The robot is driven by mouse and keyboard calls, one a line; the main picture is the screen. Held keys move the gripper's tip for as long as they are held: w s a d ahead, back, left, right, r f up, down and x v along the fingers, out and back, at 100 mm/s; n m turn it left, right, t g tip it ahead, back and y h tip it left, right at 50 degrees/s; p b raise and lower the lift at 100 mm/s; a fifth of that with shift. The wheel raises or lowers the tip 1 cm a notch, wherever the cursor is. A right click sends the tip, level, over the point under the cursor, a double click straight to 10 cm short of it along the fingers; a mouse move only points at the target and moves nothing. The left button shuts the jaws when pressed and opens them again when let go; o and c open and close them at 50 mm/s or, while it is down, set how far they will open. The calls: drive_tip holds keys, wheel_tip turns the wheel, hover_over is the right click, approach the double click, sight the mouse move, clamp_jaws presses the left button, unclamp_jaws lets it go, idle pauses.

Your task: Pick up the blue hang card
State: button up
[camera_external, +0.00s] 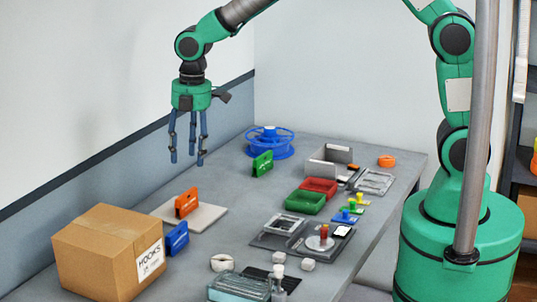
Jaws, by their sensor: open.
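A blue hang card (177,238) stands upright on the grey table, close to the right side of the cardboard box and in front of a pale flat board. An orange hang card (187,203) stands on that board, and a green hang card (263,163) stands farther back. My gripper (187,157) points down with its blue fingers apart and nothing between them. It is in the air near the wall, well above the table and above the orange and blue cards in the picture. No wrist view is given, so its exact distance from the blue card cannot be told.
The cardboard box (90,250) marked HOOKS is beside the blue card. The pale board (210,217) lies behind it. A white roll (221,262) and a glass dish (238,287) are toward the front. Green and red trays (304,202) and a blue spool (270,144) are farther back.

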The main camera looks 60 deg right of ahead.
sight(175, 229)
drive_tip(key=w+a+f+n, duration=0.2)
drive_tip(key=w+a+f, duration=0.1)
drive_tip(key=f, duration=0.6)
drive_tip(key=shift+a+f+n+g, duration=0.3)
drive_tip(key=shift+a+n+g, duration=0.1)
drive_tip(key=shift+a, duration=0.25)
drive_tip(key=shift+w+f, duration=0.1)
drive_tip(key=shift+f+b, duration=0.3)
drive_tip(key=shift+f, duration=3.85)
drive_tip(key=shift+f, duration=0.1)
drive_tip(key=shift+a+f+b, duration=0.1)
drive_tip(key=shift+f+b, duration=0.3)
drive_tip(key=shift+f, duration=2.1)
drive_tip(key=c, duration=0.8)
